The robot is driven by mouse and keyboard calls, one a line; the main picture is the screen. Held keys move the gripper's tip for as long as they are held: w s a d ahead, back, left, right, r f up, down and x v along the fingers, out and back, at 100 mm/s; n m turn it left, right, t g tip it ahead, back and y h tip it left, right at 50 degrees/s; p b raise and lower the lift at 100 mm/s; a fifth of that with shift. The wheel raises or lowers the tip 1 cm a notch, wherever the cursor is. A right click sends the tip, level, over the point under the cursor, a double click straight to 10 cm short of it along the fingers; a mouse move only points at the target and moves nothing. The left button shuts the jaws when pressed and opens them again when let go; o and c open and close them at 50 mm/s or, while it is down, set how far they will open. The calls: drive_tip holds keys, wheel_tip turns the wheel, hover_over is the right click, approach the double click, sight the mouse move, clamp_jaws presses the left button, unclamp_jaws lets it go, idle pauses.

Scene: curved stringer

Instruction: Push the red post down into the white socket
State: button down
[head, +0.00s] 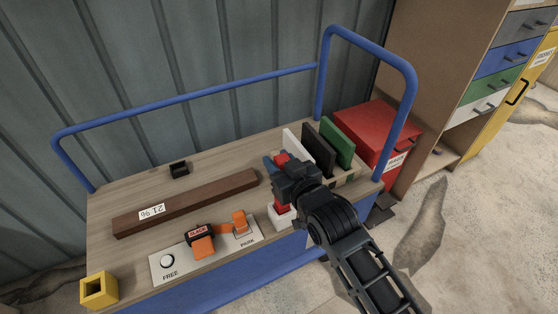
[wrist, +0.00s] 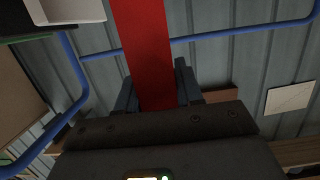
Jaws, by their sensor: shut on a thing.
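The red post (head: 281,207) stands upright at the front right of the cart top. Its top shows just above my gripper (head: 279,167), and its lower part meets the white socket (head: 283,220). My gripper is shut on the post. In the wrist view the red post (wrist: 150,50) runs between the two fingers of my gripper (wrist: 157,92). How deep the post sits in the socket is hard to tell; my gripper and arm hide part of it.
A rack with white, black and green panels (head: 337,142) stands close behind my gripper. A brown bar (head: 190,202), a plate with orange parts (head: 222,254) and a yellow block (head: 98,290) lie left. A blue rail (head: 190,98) bounds the back.

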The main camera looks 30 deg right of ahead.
drive_tip(key=shift+f+b, duration=0.4)
drive_tip(key=shift+f, duration=0.2)
drive_tip(key=c, duration=0.6)
unclamp_jaws()
drive_tip(key=shift+c, duration=0.2)
drive_tip(key=s+r, duration=0.1)
drive_tip(key=s, duration=0.6)
drive_tip(key=shift+s+r, duration=0.3)
drive_tip(key=s+f, duration=0.2)
drive_tip(key=s, duration=1.7)
drive_tip(key=s+r, duration=0.4)
drive_tip(key=s, duration=0.4)
drive_tip(key=s+r+g, duration=0.1)
drive_tip(key=s+r, duration=0.3)
drive_tip(key=s, duration=0.3)
drive_tip(key=shift+s+r, duration=0.2)
drive_tip(key=shift+s, duration=0.15)
